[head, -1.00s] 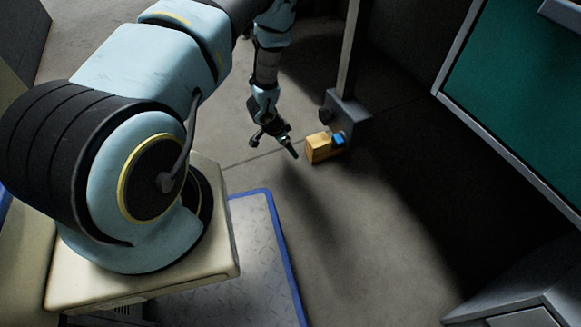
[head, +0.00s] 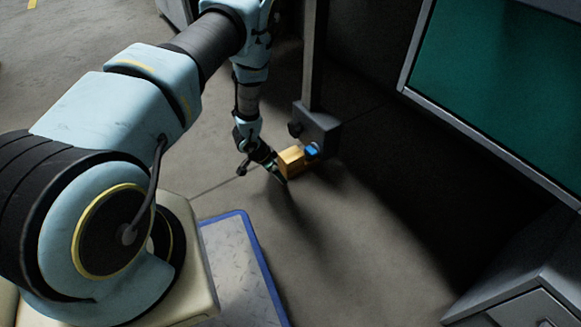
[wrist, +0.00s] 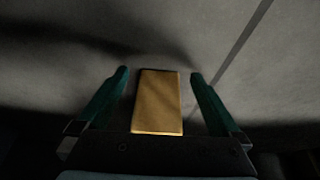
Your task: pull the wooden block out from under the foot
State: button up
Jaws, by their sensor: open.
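The wooden block (head: 291,159) lies on the floor at the base of the grey foot (head: 317,130), which carries an upright post. A small blue part (head: 311,151) sits by the block's right end, against the foot. My gripper (head: 281,170) is at the block's near left end. In the wrist view the block (wrist: 158,102) shows between the two green fingers of my gripper (wrist: 159,80), with a gap on each side. The gripper is open. The block's far end at the foot is hard to make out.
A grey-framed cabinet with a green panel (head: 490,90) stands at the right, with dark shadow below it. A grey box (head: 520,290) is at the lower right. A blue-edged plate (head: 235,265) lies low in front. The floor between is clear.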

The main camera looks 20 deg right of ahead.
aim_at(295, 163)
jog(key=d+b, duration=0.1)
jog(key=d, duration=0.1)
jog(key=w+d, duration=0.1)
jog(key=d, duration=0.2)
jog(key=d+b, duration=0.1)
jog(key=d, duration=0.1)
jog(key=shift+w+d+f+b, duration=0.1)
jog(key=shift+w+d+b, duration=0.1)
jog(key=shift+w+b, duration=0.1)
jog(key=shift+d+f+b, duration=0.35)
jog(key=shift+f+b, duration=0.1)
jog(key=shift+b, duration=0.05)
jog(key=shift+c, duration=0.2)
jog(key=c, duration=1.5)
